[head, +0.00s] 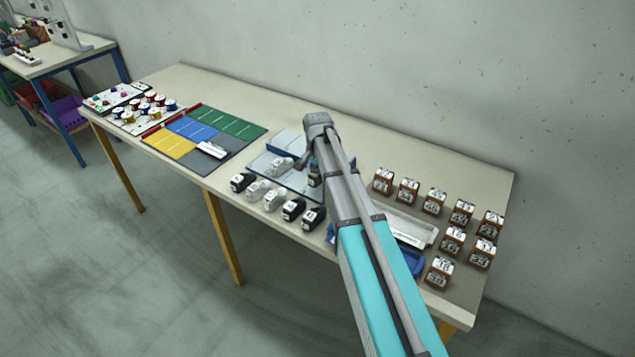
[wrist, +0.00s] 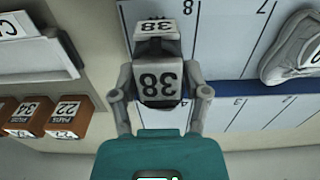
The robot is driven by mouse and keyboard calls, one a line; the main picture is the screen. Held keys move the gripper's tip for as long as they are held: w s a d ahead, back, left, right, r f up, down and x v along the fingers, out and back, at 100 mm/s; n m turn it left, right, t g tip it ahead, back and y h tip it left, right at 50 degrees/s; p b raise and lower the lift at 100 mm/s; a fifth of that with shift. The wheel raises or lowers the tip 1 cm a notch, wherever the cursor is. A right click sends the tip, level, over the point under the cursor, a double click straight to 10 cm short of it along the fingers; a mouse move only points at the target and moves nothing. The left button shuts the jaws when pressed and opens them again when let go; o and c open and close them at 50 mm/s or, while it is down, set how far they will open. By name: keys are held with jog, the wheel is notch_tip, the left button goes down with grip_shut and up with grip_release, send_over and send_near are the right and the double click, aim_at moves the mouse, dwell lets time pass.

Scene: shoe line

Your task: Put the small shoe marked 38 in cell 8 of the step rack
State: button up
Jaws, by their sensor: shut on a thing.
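The small shoe marked 38 (wrist: 158,82) is between the fingers of my gripper (wrist: 161,93) in the wrist view, its label upside down in the picture. My gripper is shut on it. Behind it in the wrist view is the step rack (wrist: 222,40), pale cells with blue step edges. The printed 8 shows just right of the shoe's top, and the 7 farther right. The shoe overlaps part of the cell 8 column; whether it touches the rack I cannot tell. In the head view my arm hides much of the rack (head: 262,160) and the held shoe.
A white shoe (wrist: 292,48) lies on the rack to the right in the wrist view. In the head view, several shoes (head: 272,199) stand along the table's front edge. Several brown numbered blocks (head: 438,271) stand to the right, near a white tray (head: 412,231).

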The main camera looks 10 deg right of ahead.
jog(key=shift+w+d+f+b, duration=0.2)
jog(key=shift+w+f+b, duration=0.15)
jog(key=shift+f+b, duration=1.65)
jog(key=shift+b, duration=0.05)
jog(key=shift+f, duration=0.15)
jog(key=o, duration=1.2)
jog(key=shift+c, duration=0.2)
jog(key=shift+r, duration=0.2)
notch_tip(320, 180, up, 12)
jog(key=p, duration=1.2)
